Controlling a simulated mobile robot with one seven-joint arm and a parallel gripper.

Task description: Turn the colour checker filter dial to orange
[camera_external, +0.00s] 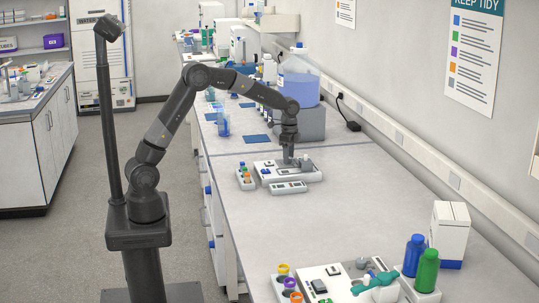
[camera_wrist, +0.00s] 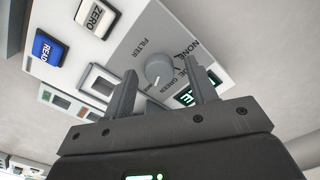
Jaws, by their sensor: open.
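The colour checker (camera_external: 268,175) is a low white and grey instrument on the long bench. Its grey round filter dial (camera_wrist: 158,68) shows in the wrist view, with the word FILTER beside it and labels such as NONE and GREEN around it. Some labels are partly hidden by my fingers, and I cannot tell surely which one the dial's pointer faces. My gripper (camera_wrist: 163,72) is open, with one finger on each side of the dial in that view. Contact with the dial cannot be told. In the external view my gripper (camera_external: 288,158) points down over the instrument and hides the dial.
The white ZERO button (camera_wrist: 96,16) and blue READ button (camera_wrist: 48,48) are beside the dial. A small vial rack (camera_external: 245,180) stands left of the instrument. A large blue-liquid container (camera_external: 299,82) stands behind. A green bottle (camera_external: 427,271) is at front right. The bench between is clear.

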